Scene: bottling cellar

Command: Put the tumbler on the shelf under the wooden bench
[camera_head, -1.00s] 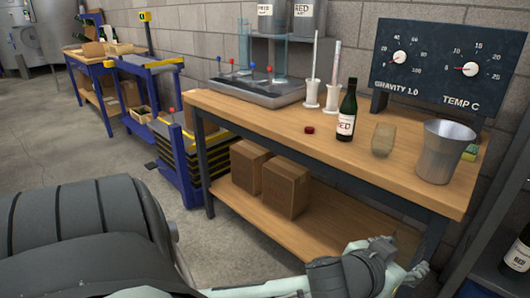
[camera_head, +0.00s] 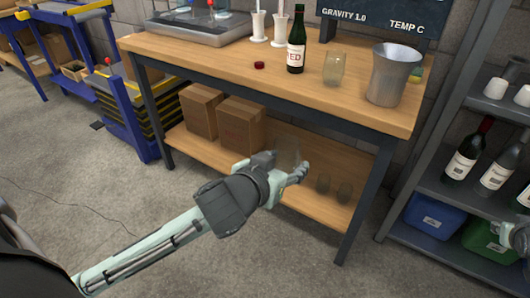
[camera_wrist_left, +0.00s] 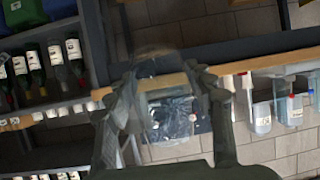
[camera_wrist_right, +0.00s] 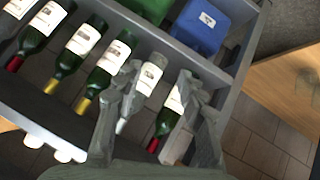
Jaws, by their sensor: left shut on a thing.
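My left gripper (camera_head: 291,173) is shut on a clear glass tumbler (camera_wrist_left: 168,112), which shows between the fingers in the left wrist view and only faintly in the head view. The gripper is in front of the lower shelf (camera_head: 200,153) of the wooden bench (camera_head: 200,55), below the top's front edge. I cannot tell whether the glass touches the shelf. Another tumbler (camera_head: 334,68) stands on the bench top. My right gripper (camera_wrist_right: 160,80) is open in front of the bottle rack.
Cardboard boxes (camera_head: 240,125) fill the shelf's left part. A bench leg (camera_head: 368,200) stands at its right front. A wine bottle (camera_head: 296,45) and a metal bucket (camera_head: 389,78) are on top. A grey rack (camera_head: 440,195) with bottles and bins stands right.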

